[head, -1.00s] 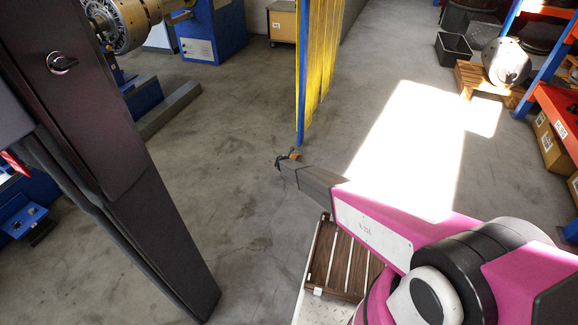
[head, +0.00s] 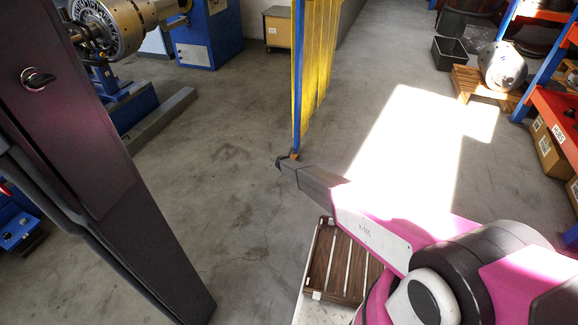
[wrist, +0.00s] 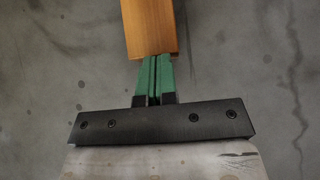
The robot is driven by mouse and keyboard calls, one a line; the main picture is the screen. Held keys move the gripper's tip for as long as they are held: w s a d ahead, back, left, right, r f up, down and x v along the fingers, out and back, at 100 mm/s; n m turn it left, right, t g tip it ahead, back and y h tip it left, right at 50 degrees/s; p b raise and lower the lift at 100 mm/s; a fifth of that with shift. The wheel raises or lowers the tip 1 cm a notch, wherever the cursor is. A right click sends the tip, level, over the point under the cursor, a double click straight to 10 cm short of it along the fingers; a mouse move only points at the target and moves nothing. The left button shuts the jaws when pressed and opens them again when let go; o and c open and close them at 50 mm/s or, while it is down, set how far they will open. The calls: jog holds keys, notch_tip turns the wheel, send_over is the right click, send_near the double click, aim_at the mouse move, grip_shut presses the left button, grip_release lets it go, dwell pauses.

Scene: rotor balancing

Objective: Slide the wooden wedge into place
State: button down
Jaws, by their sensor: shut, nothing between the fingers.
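In the wrist view an orange-brown wooden piece, which looks like the wedge (wrist: 149,27), runs up out of the top edge. Its near end is at the tips of my gripper's green fingers (wrist: 155,62). The fingers are side by side and shut, with only a thin dark line between them. I cannot tell whether the tips touch the wood or only line up with it. In the head view my gripper (head: 284,162) is a small dark shape at the arm's end, with a small orange-brown bit beside it. The wedge's far end is out of view.
A blue post (head: 298,80) with yellow strips (head: 320,60) stands just beyond my gripper in the head view. A machine with a round metal rotor (head: 108,25) is at upper left. A slatted wooden rack (head: 342,262) lies below my arm. Open concrete floor (head: 225,180) spreads left.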

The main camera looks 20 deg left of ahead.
jog(key=shift+s, duration=0.6)
jog(key=s, duration=0.2)
jog(key=s+r, duration=0.1)
jog(key=shift+s+a, duration=0.15)
jog(key=shift+s, duration=0.25)
jog(key=d+v, duration=0.1)
jog(key=v, duration=0.8)
jog(key=s+d+r+m+g+h, duration=0.1)
jog(key=s+d+r+m, duration=0.2)
jog(key=d+r+m, duration=0.6)
jog(key=s+d+r+m+g+h, duration=0.1)
jog(key=s+d+r+m+g, duration=0.15)
jog(key=d+r, duration=0.8)
jog(key=s+d+r+m+g+h, duration=0.1)
jog(key=s+d+r+m, duration=0.35)
jog(key=d, duration=0.95)
jog(key=s+d+r+m+g+y, duration=0.2)
jog(key=s+d+r+m, duration=0.7)
jog(key=s, duration=0.3)
jog(key=s+d+r+m+g+y, duration=0.1)
jog(key=s+d+r+m+g, duration=0.1)
jog(key=s+d+r+m, duration=0.8)
jog(key=s+d, duration=0.1)
jog(key=s, duration=0.1)
jog(key=shift+s+r+y, duration=0.3)
jog(key=shift+s+y, duration=0.05)
jog(key=shift+y, duration=0.05)
jog(key=shift+g, duration=0.25)
